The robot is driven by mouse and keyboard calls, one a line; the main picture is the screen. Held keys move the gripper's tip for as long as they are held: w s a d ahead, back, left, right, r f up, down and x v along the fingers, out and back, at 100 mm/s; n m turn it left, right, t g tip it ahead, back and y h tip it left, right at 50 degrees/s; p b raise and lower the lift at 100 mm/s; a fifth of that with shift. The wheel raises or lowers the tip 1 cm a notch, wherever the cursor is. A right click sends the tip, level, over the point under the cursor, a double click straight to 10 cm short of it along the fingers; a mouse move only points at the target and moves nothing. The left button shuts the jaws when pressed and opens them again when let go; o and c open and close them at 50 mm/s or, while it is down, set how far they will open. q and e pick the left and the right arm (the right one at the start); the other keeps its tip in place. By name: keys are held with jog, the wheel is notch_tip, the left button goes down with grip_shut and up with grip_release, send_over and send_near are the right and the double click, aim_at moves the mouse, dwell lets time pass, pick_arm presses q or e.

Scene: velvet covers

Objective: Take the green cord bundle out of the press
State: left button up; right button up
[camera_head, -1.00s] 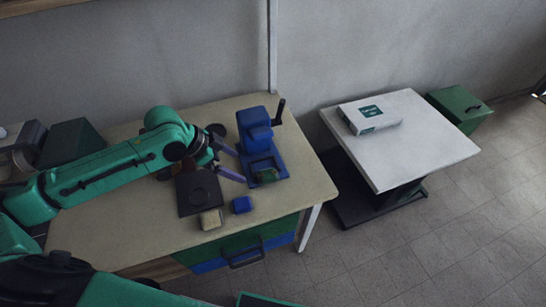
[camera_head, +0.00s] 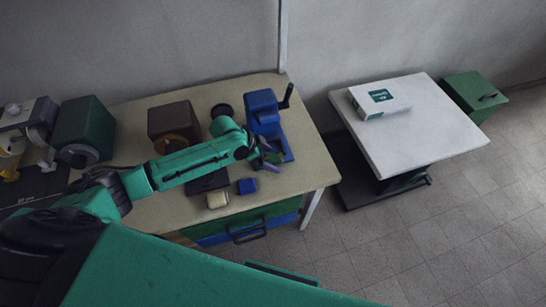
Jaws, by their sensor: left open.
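The blue press (camera_head: 262,108) stands at the right back of the workbench, with a dark crank handle on its right. My left gripper (camera_head: 272,157) has purple fingers and is open at the front of the press, low over its base. The green cord bundle cannot be made out now; the gripper and wrist cover the front of the press base where it would show. I cannot tell whether the fingers touch anything. My right gripper is not in view.
On the workbench (camera_head: 318,172) a blue block (camera_head: 247,186), a beige block (camera_head: 217,200) and a dark flat plate (camera_head: 207,182) lie near my arm. A brown box (camera_head: 174,122) and a dark green machine (camera_head: 84,130) stand further left. A white table (camera_head: 420,128) with a box (camera_head: 380,98) is at right.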

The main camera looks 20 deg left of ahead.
pick_arm(q)
jog(key=c, duration=1.5)
